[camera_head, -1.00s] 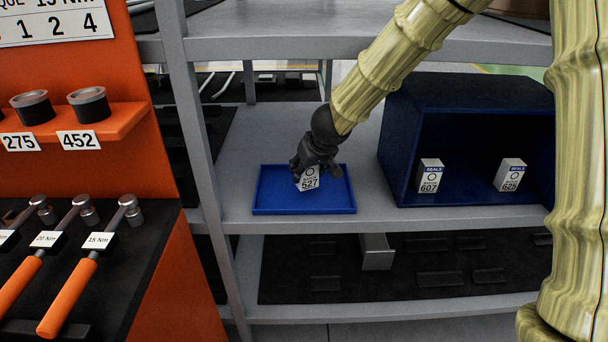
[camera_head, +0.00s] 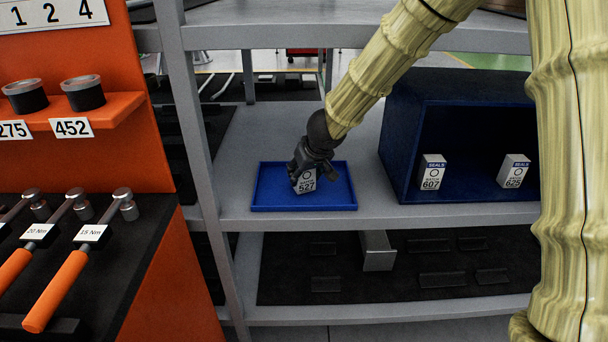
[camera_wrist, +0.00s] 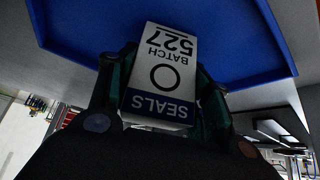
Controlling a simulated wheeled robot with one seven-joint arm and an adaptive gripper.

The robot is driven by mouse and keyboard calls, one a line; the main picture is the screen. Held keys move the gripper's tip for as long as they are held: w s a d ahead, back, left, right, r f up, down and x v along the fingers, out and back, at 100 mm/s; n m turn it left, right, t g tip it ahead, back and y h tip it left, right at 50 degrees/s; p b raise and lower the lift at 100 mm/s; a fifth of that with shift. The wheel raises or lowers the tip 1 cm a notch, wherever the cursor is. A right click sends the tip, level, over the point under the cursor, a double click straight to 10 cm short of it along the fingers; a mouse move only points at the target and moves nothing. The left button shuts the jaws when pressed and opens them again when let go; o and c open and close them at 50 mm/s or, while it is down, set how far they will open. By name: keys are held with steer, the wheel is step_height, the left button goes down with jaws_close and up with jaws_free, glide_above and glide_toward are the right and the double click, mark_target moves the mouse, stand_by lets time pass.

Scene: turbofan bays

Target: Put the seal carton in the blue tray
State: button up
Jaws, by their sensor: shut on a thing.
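The seal carton (camera_head: 306,182) is a small white box with a blue band, marked SEALS BATCH 527. My gripper (camera_head: 304,170) is shut on it. In the wrist view the carton (camera_wrist: 163,75) sits between the two fingers, its label upside down in the picture. The blue tray (camera_head: 338,193) is a shallow tray on the grey shelf. The carton is over the tray's middle, low and close to its floor; I cannot tell whether it touches. The tray (camera_wrist: 245,35) fills the area beyond the carton in the wrist view.
A dark blue open box (camera_head: 455,95) stands right of the tray, holding cartons 607 (camera_head: 432,172) and 625 (camera_head: 514,171). A grey shelf post (camera_head: 195,130) stands left. An orange tool panel (camera_head: 90,160) with torque wrenches (camera_head: 60,285) is at the far left.

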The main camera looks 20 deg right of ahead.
steer(key=shift+f, duration=0.1)
steer(key=o, duration=1)
steer(key=shift+o, duration=0.2)
steer(key=shift+s+r, duration=0.1)
steer(key=shift+r, duration=0.3)
steer(key=p+v, duration=0.6)
steer(key=v, duration=0.5)
steer(key=shift+s, duration=0.15)
